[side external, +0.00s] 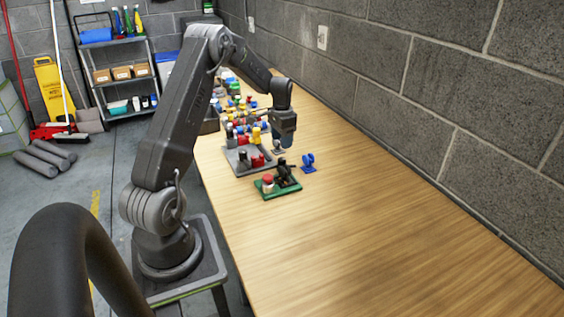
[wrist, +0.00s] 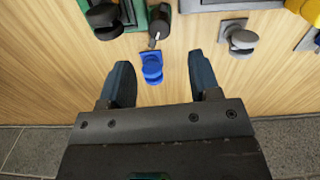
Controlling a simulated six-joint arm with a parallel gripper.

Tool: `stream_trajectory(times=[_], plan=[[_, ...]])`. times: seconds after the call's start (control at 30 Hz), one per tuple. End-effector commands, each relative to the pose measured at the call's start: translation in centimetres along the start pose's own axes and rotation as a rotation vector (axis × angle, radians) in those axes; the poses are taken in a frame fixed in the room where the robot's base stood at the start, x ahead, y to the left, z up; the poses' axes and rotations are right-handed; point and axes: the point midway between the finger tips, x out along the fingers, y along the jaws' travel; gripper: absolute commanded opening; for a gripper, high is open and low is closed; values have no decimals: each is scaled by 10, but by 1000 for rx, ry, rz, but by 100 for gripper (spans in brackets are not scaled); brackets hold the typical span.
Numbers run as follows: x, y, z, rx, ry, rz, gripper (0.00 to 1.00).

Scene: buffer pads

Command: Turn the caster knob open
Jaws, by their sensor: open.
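A small blue caster-like piece (side external: 308,161) stands on a blue base on the wooden table, toward the wall side. In the wrist view the blue piece (wrist: 152,68) lies just ahead of the gap between my fingertips. I cannot tell which part of it is the knob. My gripper (side external: 284,143) points down above the table, left of the blue piece in the side view. In the wrist view its two blue fingers (wrist: 162,72) are spread wide with nothing held between them.
A green board (side external: 277,187) with a red-topped knob and a black fitting is close to the blue piece. A grey board (side external: 247,163) with coloured knobs sits behind it. A grey caster (wrist: 240,38) is to the right in the wrist view. The near table is clear; a block wall borders it.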

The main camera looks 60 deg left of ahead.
Motion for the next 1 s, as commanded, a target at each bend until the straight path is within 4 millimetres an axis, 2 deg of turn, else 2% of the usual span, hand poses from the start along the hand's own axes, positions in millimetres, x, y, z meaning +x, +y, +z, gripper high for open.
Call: stream_trajectory(times=[0.03, 0.2, 0.43, 0.6, 0.9, 1.0], plan=[[12, 1, 1, 1, -4, 3, 57], [47, 1, 1, 2, -3, 3, 57], [82, 1, 0, 2, -2, 2, 57], [92, 1, 0, 2, 0, 0, 57], [94, 1, 0, 2, 0, 0, 57], [94, 1, 0, 2, 0, 0, 47]])
